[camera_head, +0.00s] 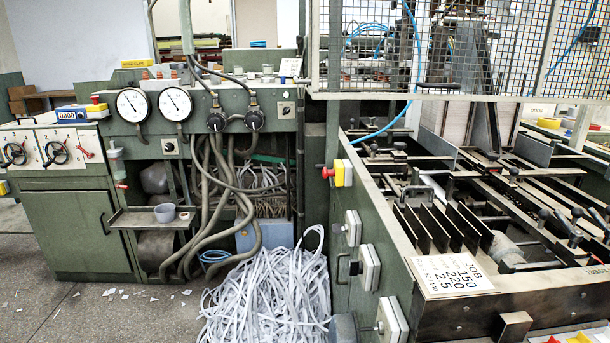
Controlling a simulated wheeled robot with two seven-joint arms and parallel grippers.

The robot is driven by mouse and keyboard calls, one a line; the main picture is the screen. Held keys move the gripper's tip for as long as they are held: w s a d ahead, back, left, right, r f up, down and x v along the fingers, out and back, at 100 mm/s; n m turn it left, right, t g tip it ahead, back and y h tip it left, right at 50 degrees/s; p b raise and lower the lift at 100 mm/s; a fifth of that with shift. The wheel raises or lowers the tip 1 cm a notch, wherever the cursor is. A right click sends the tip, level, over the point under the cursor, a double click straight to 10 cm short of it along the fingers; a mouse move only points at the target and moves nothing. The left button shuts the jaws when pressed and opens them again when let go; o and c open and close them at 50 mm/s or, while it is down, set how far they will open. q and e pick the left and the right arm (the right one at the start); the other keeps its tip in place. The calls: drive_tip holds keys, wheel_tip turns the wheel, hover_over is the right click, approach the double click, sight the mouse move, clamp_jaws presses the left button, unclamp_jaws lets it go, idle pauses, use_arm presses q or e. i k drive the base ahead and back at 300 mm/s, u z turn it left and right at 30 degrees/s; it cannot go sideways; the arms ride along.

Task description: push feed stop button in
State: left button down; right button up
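No label naming a feed stop button can be read from here. Another small red button (95,99) sits on a yellow base on top of the left cabinet. At the bottom right edge, part of a panel with red, yellow and blue pieces (580,339) shows, cut off by the frame. Neither of my grippers is in view.
A heap of white paper strips (265,300) lies on the floor between the green gauge console (150,150) and the feeder. Grey boxes (369,267) with handles jut from the feeder's side. A wire mesh guard (470,45) stands above it. Floor at lower left is mostly clear.

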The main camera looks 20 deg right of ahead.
sight(326, 173)
drive_tip(key=u, duration=0.8)
drive_tip(key=i, duration=2.15)
drive_tip(key=z, duration=2.9)
drive_tip(key=i, duration=0.75)
drive_tip(key=u, duration=0.4)
